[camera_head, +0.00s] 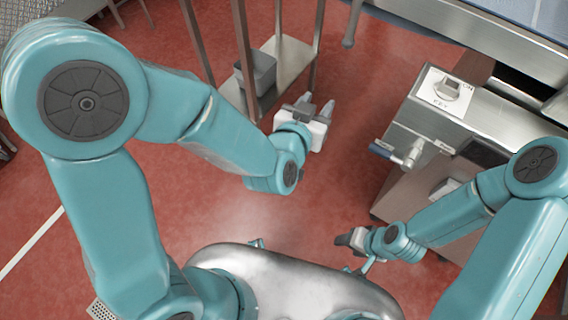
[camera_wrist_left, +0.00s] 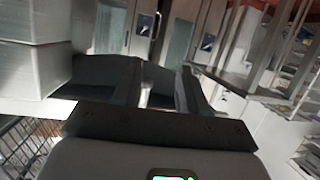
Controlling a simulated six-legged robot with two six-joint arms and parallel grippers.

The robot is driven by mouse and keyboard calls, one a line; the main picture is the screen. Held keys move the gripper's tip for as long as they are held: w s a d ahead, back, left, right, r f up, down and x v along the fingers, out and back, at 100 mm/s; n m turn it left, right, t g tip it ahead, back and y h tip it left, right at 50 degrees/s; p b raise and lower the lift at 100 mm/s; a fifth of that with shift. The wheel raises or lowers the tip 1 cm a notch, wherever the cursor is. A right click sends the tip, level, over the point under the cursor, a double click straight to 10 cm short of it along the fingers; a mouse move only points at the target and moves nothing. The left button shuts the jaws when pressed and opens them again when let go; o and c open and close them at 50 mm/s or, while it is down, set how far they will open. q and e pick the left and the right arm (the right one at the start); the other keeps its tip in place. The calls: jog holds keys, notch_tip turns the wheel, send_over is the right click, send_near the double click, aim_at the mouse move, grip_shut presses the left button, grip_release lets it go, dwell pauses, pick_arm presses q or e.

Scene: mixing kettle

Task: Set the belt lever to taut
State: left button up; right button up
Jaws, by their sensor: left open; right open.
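A lever with a blue grip and a metal pivot (camera_head: 410,155) sticks out to the left from the side of the steel machine (camera_head: 500,118); I cannot read a taut marking by it. My left gripper (camera_head: 318,105) is open and empty, up and to the left of the lever, apart from it. Its open fingers also show in the left wrist view (camera_wrist_left: 160,88), with no lever between them. My right gripper (camera_head: 346,239) is open, below and left of the lever, touching nothing that I can see.
A rotary knob (camera_head: 447,88) on a white plate marked KEY and ON sits on top of the machine. A metal rack (camera_head: 285,62) with a grey bin (camera_head: 256,72) stands behind my left gripper. Red floor (camera_head: 345,185) is free between the grippers and the machine.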

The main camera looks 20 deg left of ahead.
pick_arm(q)
jog(key=s+a+f+n+g+p, duration=0.1)
jog(key=s+a+f+g, duration=0.1)
jog(key=f, duration=0.7)
jog(key=s+a+f+g+p, duration=0.1)
jog(key=s+a+f+g, duration=0.1)
jog(key=s+f+g, duration=0.3)
jog(key=shift+a+f+n+g, duration=0.4)
jog(key=shift+f+g, duration=0.1)
jog(key=shift+f, duration=1.45)
jog(key=shift+a, duration=0.1)
